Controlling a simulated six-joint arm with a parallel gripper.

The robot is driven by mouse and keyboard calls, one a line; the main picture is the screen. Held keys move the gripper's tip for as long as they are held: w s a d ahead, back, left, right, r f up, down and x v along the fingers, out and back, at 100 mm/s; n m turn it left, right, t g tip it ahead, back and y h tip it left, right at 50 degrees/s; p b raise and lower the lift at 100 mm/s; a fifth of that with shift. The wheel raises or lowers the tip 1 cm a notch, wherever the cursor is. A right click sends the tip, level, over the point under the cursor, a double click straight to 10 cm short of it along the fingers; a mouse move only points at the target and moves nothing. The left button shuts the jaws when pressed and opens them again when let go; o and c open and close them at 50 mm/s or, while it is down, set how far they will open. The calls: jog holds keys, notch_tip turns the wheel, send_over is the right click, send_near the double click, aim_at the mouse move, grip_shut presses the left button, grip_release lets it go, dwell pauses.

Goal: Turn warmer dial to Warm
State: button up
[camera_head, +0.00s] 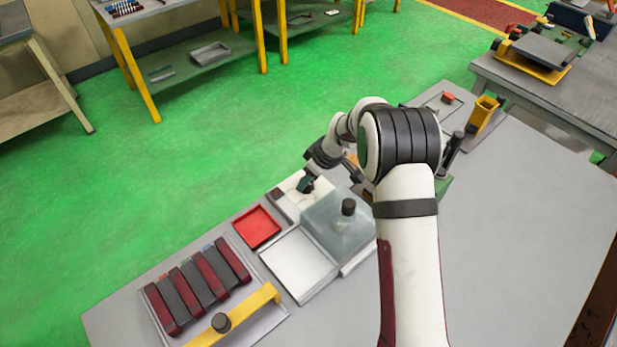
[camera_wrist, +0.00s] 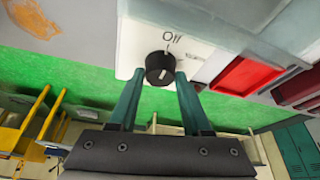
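The warmer's dial (camera_wrist: 160,67) is a round black knob on a white panel (camera_wrist: 142,30) in the wrist view. The word "Off" is printed near it, and other markings to its right are too small to read. A pale mark shows on the knob, but I cannot tell which setting it points to. My gripper (camera_wrist: 159,75) is open, with one teal finger on each side of the knob. I cannot tell whether the fingers touch it. In the head view my gripper (camera_head: 306,184) is low over the white panel (camera_head: 291,197), and the dial cannot be made out.
A translucent box with a black knob (camera_head: 348,207) stands beside the panel. A red tray (camera_head: 256,227), a white tray (camera_head: 297,266) and a rack of dark red and grey bars (camera_head: 198,287) lie nearby. A yellow holder (camera_head: 484,115) stands at the back. The bench's right side is clear.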

grip_shut()
jog(key=shift+m, duration=0.4)
jog(key=m, duration=0.2)
jog(key=m+t+h, duration=0.1)
jog(key=m, duration=0.1)
jog(key=shift+s+a+m+t+h, duration=0.1)
jog(key=shift+a+m+t+h, duration=0.05)
jog(key=shift+m+t+h, duration=0.15)
jog(key=m+h, duration=0.1)
jog(key=m, duration=0.2)
jog(key=m+h, duration=0.1)
jog(key=m, duration=0.2)
jog(key=shift+a+t, duration=0.15)
jog(key=shift+t, duration=0.15)
jog(key=shift+m, duration=0.3)
jog(key=o, duration=0.7)
grip_release()
